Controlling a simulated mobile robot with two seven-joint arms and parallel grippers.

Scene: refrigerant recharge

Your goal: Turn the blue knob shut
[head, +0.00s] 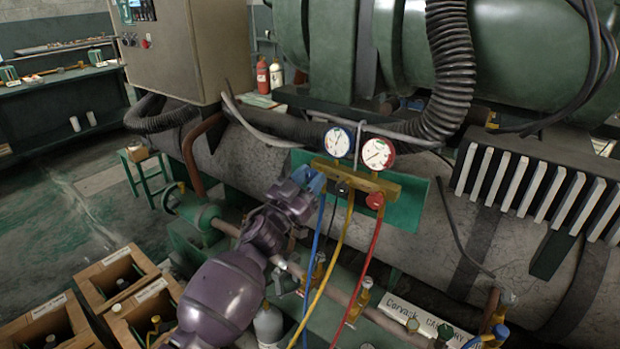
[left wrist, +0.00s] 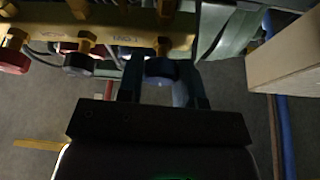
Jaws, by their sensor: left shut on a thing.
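The brass manifold (head: 358,181) carries a blue-rimmed gauge (head: 339,141) and a red-rimmed gauge (head: 378,153). The blue knob (left wrist: 160,71) sits on the manifold in the left wrist view, between the two fingers of my left gripper (left wrist: 161,84). My left gripper (head: 309,180) reaches the manifold's left end in the head view and is shut on the blue knob. It largely hides the knob there. A black knob (head: 342,189) and a red knob (head: 374,200) sit further right on the manifold. My right gripper is out of view.
Blue, yellow (head: 336,258) and red (head: 367,262) hoses hang below the manifold. A green plate (head: 425,210) stands behind it. A ribbed black hose (head: 449,60) and a large grey tank (head: 480,225) lie behind. Wooden crates (head: 118,275) stand at lower left.

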